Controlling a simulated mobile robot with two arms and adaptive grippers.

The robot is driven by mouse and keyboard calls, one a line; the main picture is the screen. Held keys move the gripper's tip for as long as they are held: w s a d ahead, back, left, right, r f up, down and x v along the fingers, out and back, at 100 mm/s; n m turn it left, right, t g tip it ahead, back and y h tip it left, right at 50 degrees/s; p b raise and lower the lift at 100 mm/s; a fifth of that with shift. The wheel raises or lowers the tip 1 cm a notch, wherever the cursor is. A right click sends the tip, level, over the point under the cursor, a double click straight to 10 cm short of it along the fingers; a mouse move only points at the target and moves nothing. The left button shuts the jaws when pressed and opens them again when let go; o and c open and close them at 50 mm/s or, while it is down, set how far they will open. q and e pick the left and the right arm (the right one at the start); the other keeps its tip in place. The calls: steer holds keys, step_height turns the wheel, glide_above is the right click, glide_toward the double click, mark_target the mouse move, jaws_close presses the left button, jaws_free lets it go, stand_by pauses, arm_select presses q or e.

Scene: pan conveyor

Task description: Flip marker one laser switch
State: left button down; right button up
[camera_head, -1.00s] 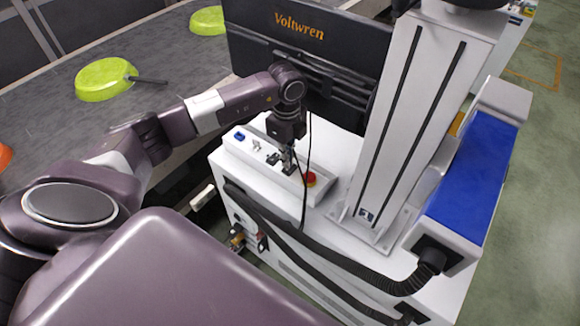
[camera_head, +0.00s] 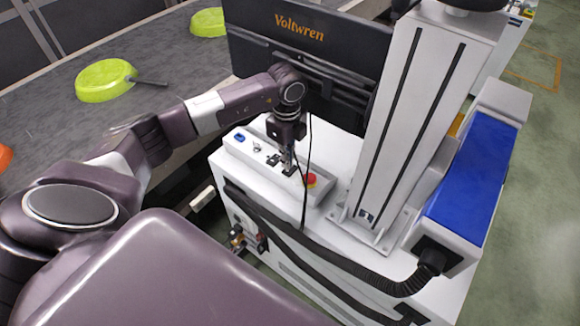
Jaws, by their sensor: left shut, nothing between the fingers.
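The laser marker (camera_head: 384,140) is a white cabinet with a tall column and a blue-sided head. A raised control panel (camera_head: 247,159) sits on its top left. The panel carries a blue button (camera_head: 239,137), a key switch (camera_head: 257,147), small black switches (camera_head: 273,159) and a red emergency button (camera_head: 310,180). My left gripper (camera_head: 288,170) is shut and empty. It points down at the panel, by the black switches and left of the red button. Its fingertips hide part of the panel, and I cannot tell whether they touch a switch. My right gripper is not in view.
A black monitor marked Voltwren (camera_head: 310,55) stands behind the panel. A grey conveyor (camera_head: 50,125) with yellow-green pans (camera_head: 104,80) runs at the left. A black ribbed hose (camera_head: 385,285) crosses the cabinet front. Green floor (camera_head: 540,200) is open at the right.

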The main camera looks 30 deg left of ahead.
arm_select(q)
steer(key=shift+f, duration=0.35)
stand_by(0.4)
steer(key=shift+f+b, duration=0.7)
steer(key=shift+b, duration=0.05)
stand_by(0.3)
steer(key=shift+r+p, duration=2.75)
steer(key=shift+r, duration=0.8)
